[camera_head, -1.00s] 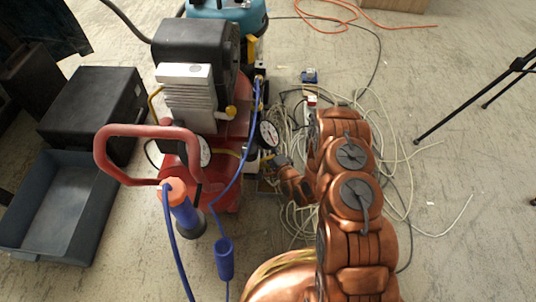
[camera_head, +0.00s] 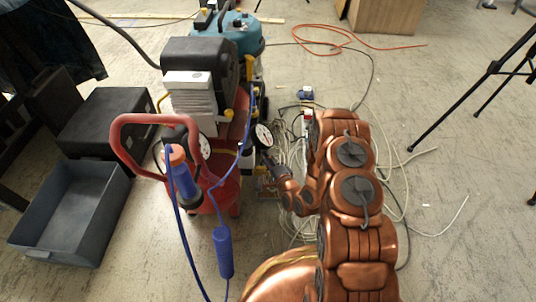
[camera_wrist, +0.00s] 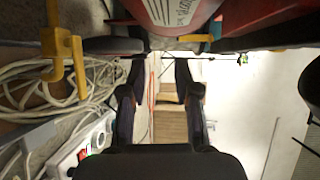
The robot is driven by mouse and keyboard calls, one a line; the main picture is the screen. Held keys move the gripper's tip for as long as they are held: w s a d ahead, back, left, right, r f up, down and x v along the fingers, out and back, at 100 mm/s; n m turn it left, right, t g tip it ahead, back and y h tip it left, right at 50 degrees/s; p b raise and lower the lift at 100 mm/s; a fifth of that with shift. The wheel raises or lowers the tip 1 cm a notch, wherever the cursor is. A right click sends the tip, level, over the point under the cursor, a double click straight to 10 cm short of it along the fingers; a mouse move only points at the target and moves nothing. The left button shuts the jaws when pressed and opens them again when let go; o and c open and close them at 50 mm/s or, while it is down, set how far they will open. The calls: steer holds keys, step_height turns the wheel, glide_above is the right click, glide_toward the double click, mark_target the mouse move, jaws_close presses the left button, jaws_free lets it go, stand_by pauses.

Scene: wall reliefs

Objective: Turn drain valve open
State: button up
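The red air compressor (camera_head: 238,130) stands left of my arm in the head view. In the wrist view its red tank (camera_wrist: 170,14) fills the top. A small yellow lever (camera_wrist: 195,38) sits at the tank's lower edge, beside a small fitting; it looks like the drain valve, but it is too small to tell its position. My gripper (camera_wrist: 161,62) is open, with its two dark fingers apart and nothing seen between them. The lever is just beyond and above the right fingertip; I see no clear contact. In the head view my gripper (camera_head: 268,163) is small beside the compressor's right side.
Loose pale cables (camera_head: 290,150) lie on the floor around my arm, with a white power strip (camera_wrist: 82,145) beside them. A yellow bracket-like part (camera_wrist: 65,60) stands left in the wrist view. A grey bin (camera_head: 70,210) lies left. A black tripod (camera_head: 480,85) stands right.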

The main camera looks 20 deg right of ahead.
steer(key=shift+s+a+p, duration=0.25)
steer(key=shift+s+a, duration=0.05)
steer(key=shift+s, duration=0.4)
steer(key=shift+s+a+p, duration=0.2)
steer(key=shift+s+a, duration=0.05)
steer(key=shift+s, duration=0.5)
steer(key=shift+s+a+p, duration=0.25)
steer(key=shift+s+a, duration=0.05)
steer(key=shift+s, duration=0.4)
